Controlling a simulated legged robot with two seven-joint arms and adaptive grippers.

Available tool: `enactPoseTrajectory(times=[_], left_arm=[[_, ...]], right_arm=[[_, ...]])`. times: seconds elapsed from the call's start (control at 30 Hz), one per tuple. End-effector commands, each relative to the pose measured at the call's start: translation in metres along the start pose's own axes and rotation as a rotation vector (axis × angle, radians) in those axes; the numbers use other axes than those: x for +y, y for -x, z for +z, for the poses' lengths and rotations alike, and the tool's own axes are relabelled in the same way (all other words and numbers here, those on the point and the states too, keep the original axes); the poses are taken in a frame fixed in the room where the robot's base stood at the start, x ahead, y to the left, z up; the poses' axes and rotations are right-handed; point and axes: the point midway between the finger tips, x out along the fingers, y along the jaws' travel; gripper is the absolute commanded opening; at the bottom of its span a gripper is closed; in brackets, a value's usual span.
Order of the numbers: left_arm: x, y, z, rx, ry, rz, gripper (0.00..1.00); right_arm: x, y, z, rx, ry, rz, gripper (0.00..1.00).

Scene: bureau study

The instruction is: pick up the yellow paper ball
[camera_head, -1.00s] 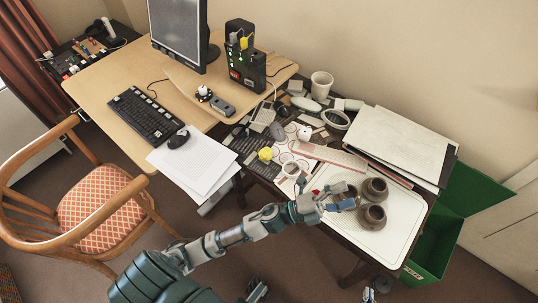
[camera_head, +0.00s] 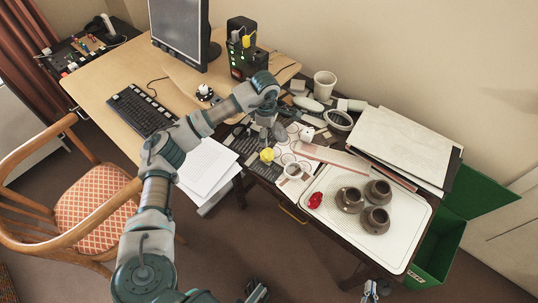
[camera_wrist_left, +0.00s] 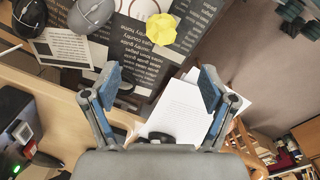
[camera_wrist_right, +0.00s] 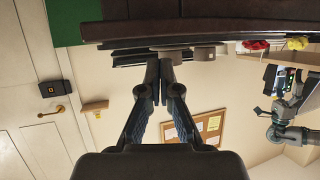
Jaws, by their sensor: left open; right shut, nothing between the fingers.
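The yellow paper ball (camera_head: 267,155), crumpled and faceted, lies on the cluttered dark desk. It also shows near the top of the left wrist view (camera_wrist_left: 161,29), beyond the fingertips and apart from them. My left gripper (camera_wrist_left: 152,92) is open and empty; in the head view it points down just behind the ball, partly hidden by its wrist. A small yellow shape at the desk edge in the right wrist view (camera_wrist_right: 298,43) looks like the ball. My right gripper (camera_wrist_right: 160,80) is shut and empty, low in front of the desk; it also shows at the bottom of the head view (camera_head: 370,291).
A white tray (camera_head: 330,235) holds three brown pots and a red item (camera_head: 316,200). Papers (camera_head: 208,168), a mouse, a white cup (camera_head: 324,85) and small clutter surround the ball. A monitor (camera_head: 180,30) and black organizer (camera_head: 246,50) stand behind. A chair (camera_head: 90,210) is at left.

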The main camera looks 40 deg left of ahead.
Motion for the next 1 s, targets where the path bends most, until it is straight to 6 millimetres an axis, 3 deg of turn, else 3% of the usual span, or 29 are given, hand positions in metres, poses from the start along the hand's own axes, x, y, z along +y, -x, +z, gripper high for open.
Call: enactPoseTrajectory(times=[0.03,0.1,0.3,0.53,0.8,1.0], left_arm=[[-0.001,-0.019,-0.001,0.003,0.000,-0.007,0.84],[-0.002,-0.035,0.001,0.003,0.000,-0.006,0.84],[-0.003,-0.069,0.004,0.003,-0.001,-0.002,0.84],[-0.003,-0.084,0.005,0.001,-0.002,0.001,0.84],[-0.004,-0.126,0.004,-0.002,-0.001,-0.003,0.84],[-0.004,-0.129,0.004,-0.005,-0.001,0.003,0.84]], right_arm=[[-0.002,-0.004,-0.003,0.044,-0.003,-0.004,0.00],[-0.003,-0.005,-0.014,0.119,-0.006,-0.009,0.00],[-0.005,-0.004,-0.041,0.293,-0.015,-0.021,0.00],[-0.006,-0.001,-0.054,0.383,-0.019,-0.026,0.00],[-0.013,0.008,-0.080,0.593,-0.029,-0.036,0.00],[-0.014,0.013,-0.088,0.639,-0.031,-0.038,0.00]])
